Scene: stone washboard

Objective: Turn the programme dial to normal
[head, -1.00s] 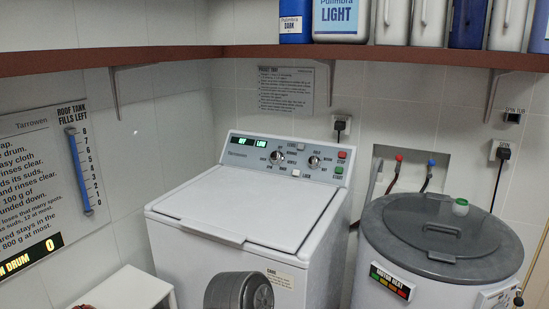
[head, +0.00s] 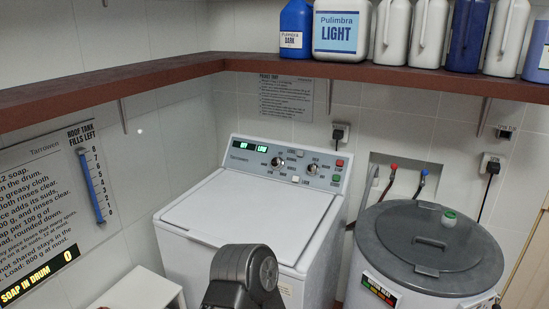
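The white top-loading washing machine (head: 245,210) stands in the middle of the head view with its lid shut. Its sloped control panel (head: 330,165) is at the back. The panel has a left dial (head: 277,161) and a right dial (head: 312,169), each ringed by small labels. The labels are too small to read surely, so I cannot tell which setting each dial points to. Two green displays (head: 254,147) are lit at the panel's left. A dark part of my arm (head: 248,275) rises in front of the machine. Neither gripper's fingers show, and nothing touches the dials.
A red button (head: 339,162) and a green button (head: 336,178) sit right of the dials. A grey-lidded round tub (head: 430,230) stands at right. A brown shelf (head: 260,66) with several bottles overhangs the back. The space above the washer lid is clear.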

